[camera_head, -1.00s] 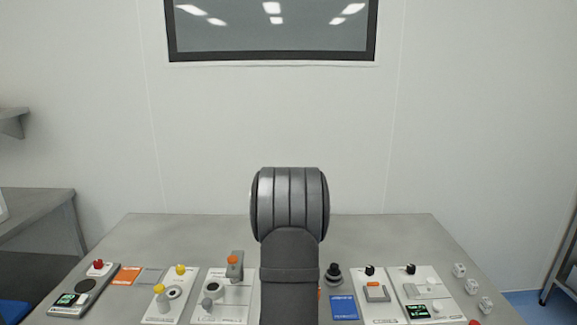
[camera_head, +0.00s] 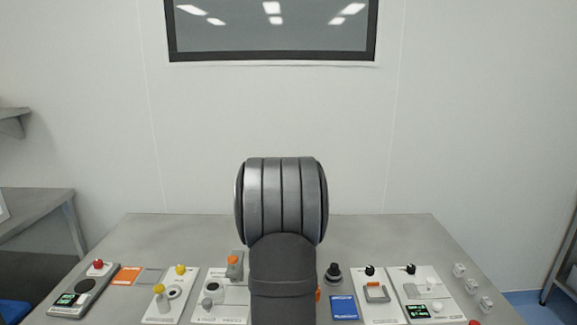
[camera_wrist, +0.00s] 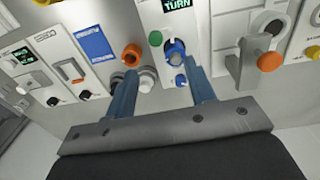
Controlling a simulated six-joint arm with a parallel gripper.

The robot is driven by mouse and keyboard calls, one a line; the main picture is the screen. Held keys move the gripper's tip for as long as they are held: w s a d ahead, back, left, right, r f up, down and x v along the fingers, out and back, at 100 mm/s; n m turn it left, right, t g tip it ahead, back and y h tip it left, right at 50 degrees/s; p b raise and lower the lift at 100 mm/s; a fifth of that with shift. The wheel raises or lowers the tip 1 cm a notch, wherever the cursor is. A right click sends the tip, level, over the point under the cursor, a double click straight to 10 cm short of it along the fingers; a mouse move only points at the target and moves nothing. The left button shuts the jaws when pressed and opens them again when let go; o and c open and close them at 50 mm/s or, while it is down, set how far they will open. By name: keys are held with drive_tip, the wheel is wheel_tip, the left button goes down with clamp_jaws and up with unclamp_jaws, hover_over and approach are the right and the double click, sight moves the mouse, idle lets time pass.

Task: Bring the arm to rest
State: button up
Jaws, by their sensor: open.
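My arm's dark grey links stand in the middle of the head view and hide the gripper there. In the wrist view my gripper (camera_wrist: 162,78) shows two blue fingers spread apart, with nothing held between them. The fingers point toward the control panels. A blue knob (camera_wrist: 175,52) on a white panel with a "TURN" display (camera_wrist: 177,6) shows between the fingers, nearer the right one. An orange knob (camera_wrist: 132,54) shows by the left fingertip. I cannot tell how far the fingertips are from the panels.
The grey table (camera_head: 390,235) carries several panels along its front. These include a red-button box (camera_head: 90,290), a yellow-knob panel (camera_head: 172,292), a lever panel (camera_head: 222,295), a blue card (camera_head: 344,307) and white cubes (camera_head: 472,286). The table's back is mostly clear.

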wheel_tip(320, 180, down, 8)
drive_tip(key=shift+d+r, duration=0.15)
drive_tip(key=shift+r, duration=0.1)
drive_tip(key=shift+o, duration=0.4)
drive_tip(key=o, duration=1)
drive_tip(key=r, duration=0.2)
drive_tip(key=w+r, duration=0.1)
drive_tip(key=r, duration=0.2)
drive_tip(key=w+r, duration=0.1)
drive_tip(key=r, duration=0.2)
wheel_tip(320, 180, down, 9)
drive_tip(key=shift+f, duration=0.2)
wheel_tip(320, 180, up, 10)
drive_tip(key=shift+r, duration=0.1)
drive_tip(key=shift+a, duration=0.2)
